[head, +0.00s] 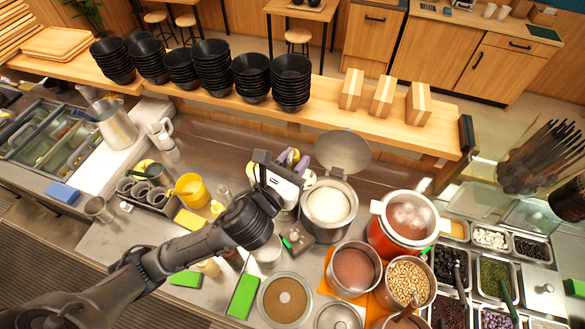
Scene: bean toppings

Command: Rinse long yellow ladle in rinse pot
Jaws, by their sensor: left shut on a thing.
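My left gripper (284,184) is over the steel counter, left of a steel pot with white contents (328,204). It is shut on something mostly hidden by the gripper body. Bits of yellow and purple (293,159) show just behind it; I cannot tell whether the yellow is part of the long yellow ladle. The ladle's bowl is not visible. A small steel pot (267,252) stands below the gripper, partly hidden by my wrist. I cannot tell for certain which pot is the rinse pot. My right gripper is not in view.
A raised lid (342,152) stands behind the white-filled pot. A red pot (403,222), a brown-filled pot (354,268) and a bean pot (408,281) crowd the right, beside topping trays (492,238). A yellow container (191,190) stands left. Black bowl stacks (211,62) line the back shelf.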

